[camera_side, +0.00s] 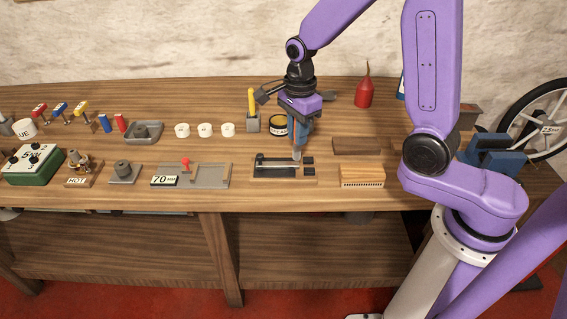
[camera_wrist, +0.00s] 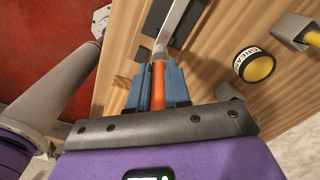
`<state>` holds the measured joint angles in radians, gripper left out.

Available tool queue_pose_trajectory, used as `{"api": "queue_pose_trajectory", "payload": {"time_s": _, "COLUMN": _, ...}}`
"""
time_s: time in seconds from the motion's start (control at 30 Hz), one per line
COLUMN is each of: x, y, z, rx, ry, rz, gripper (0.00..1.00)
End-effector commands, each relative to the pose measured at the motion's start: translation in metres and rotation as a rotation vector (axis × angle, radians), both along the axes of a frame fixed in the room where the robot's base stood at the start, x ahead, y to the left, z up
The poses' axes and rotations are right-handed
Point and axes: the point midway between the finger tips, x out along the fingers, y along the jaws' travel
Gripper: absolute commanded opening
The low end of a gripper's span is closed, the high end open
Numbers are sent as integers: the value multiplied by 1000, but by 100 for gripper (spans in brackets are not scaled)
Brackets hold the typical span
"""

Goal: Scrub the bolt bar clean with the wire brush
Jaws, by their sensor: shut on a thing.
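My gripper (camera_side: 298,138) points down over the workbench, its blue fingers shut on the orange handle of a tool, which I take to be the wire brush. The handle (camera_wrist: 158,88) shows between the fingers in the wrist view, and a grey metal part (camera_wrist: 178,22) extends ahead of it; bristles cannot be made out. In the side view, its pale end (camera_side: 297,155) is low, by the right part of the black bolt bar (camera_side: 278,164) on a wooden board. I cannot tell whether they touch. Dark parts of this fixture (camera_wrist: 143,50) show beside the tool in the wrist view.
A round grease tin (camera_side: 278,126) and a grey block holding a yellow-handled item (camera_side: 253,122) stand behind. A slotted wooden block (camera_side: 362,177) and a brown block (camera_side: 356,145) lie to the right.

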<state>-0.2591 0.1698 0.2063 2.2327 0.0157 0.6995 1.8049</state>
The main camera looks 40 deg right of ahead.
Motion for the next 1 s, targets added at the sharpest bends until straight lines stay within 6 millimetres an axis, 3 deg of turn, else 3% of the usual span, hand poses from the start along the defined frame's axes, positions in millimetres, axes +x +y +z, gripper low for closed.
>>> {"api": "queue_pose_trajectory", "payload": {"time_s": 0.5, "x": 0, "y": 0, "z": 41, "rx": 0, "ry": -1, "rz": 0, "gripper": 0}}
{"api": "queue_pose_trajectory", "payload": {"time_s": 1.0, "x": -1, "y": 0, "z": 43, "rx": 0, "ry": 0, "rz": 0, "gripper": 0}}
